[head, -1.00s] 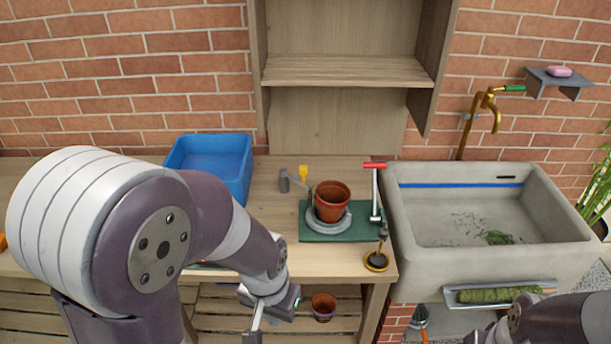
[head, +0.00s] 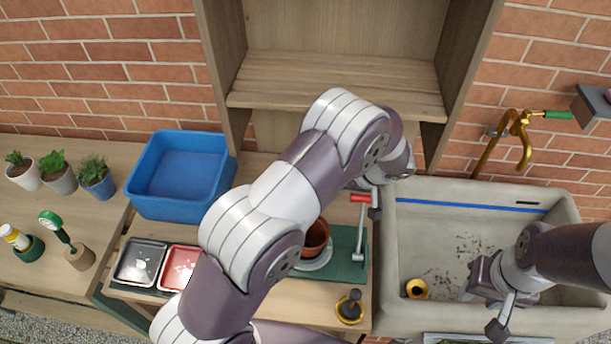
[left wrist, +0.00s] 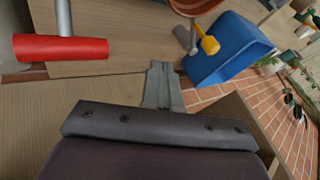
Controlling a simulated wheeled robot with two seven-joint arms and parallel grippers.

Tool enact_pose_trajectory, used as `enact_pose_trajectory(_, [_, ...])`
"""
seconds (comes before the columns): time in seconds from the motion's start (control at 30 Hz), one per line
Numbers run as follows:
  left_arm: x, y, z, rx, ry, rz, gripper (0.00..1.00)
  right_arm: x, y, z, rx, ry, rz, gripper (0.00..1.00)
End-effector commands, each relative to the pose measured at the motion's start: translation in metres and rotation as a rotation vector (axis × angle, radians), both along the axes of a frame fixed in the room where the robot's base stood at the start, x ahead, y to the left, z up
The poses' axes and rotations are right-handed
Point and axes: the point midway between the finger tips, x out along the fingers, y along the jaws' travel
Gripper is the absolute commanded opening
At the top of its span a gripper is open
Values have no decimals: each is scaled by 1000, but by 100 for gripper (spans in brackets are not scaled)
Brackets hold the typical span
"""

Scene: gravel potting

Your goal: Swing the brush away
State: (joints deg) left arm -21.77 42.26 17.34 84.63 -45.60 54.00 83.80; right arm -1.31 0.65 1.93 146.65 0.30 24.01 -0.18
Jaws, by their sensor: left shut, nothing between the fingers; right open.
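No brush can be made out with certainty in either view. A red-handled metal lever (head: 361,225) stands on the green mat (head: 348,255), right of the terracotta pot (head: 317,240). Its red handle (left wrist: 62,47) lies at the left in the left wrist view. My left gripper (head: 375,208) is close beside that handle, partly hidden by my arm. In the left wrist view its fingers (left wrist: 162,75) are shut and empty, apart from the handle. My right gripper (head: 488,300) is open over the sink.
The stone sink (head: 388,250) is at the right, with a gold tap (head: 518,130) behind. A blue tub (head: 180,172), a dark tray (head: 142,262) and a red tray (head: 180,268) are left of my arm. A black-and-yellow item (head: 349,306) sits near the bench front. The wooden shelf is behind.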

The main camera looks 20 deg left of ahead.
Motion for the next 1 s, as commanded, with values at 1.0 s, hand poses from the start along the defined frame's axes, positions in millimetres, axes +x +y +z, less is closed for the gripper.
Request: enact_pose_trajectory(1.0, [4,61,-70,8,-63,111,0,0,0,-16,0,-1,0,41])
